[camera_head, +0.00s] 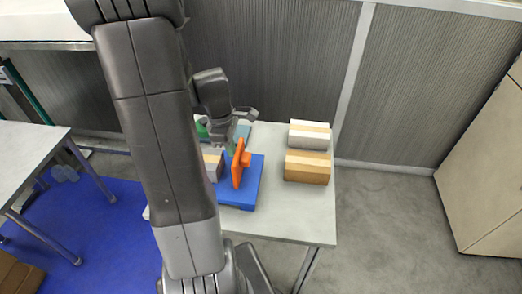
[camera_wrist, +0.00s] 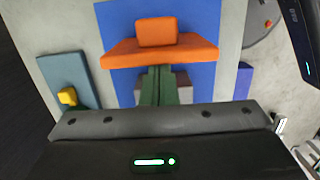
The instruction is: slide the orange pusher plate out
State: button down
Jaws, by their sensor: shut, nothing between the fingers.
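The orange pusher plate (camera_head: 238,168) stands upright on a blue base (camera_head: 248,195) on the table, with an orange block-shaped handle (camera_head: 246,158) on its right face. In the wrist view the plate (camera_wrist: 160,52) spans the upper middle, with its handle (camera_wrist: 156,32) above it and the blue base (camera_wrist: 205,20) around it. My gripper (camera_head: 230,149) is over the base, on the plate's left side in the head view. Its green fingers (camera_wrist: 158,76) are shut and empty, with their tips close to the plate's edge. I cannot tell whether they touch it.
A box (camera_head: 213,166) sits left of the plate, partly behind my arm. Two banded boxes, white (camera_head: 309,135) and brown (camera_head: 306,167), stand at the table's right. A teal plate with a yellow knob (camera_wrist: 68,96) lies beside the base. Table front right (camera_head: 300,215) is clear.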

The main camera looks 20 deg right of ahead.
aim_at(249, 157)
jog(key=shift+s+d, duration=0.8)
jog(key=shift+d, duration=0.35)
jog(key=shift+s+d, duration=0.75)
jog(key=shift+d, duration=0.35)
jog(key=shift+w+a, duration=0.45)
jog(key=shift+a, duration=0.2)
jog(key=shift+w+a, duration=0.45)
jog(key=shift+a, duration=0.15)
jog(key=shift+r, duration=0.1)
notch_tip(249, 157, up, 6)
jog(key=p, duration=0.5)
jog(key=shift+f, duration=0.25)
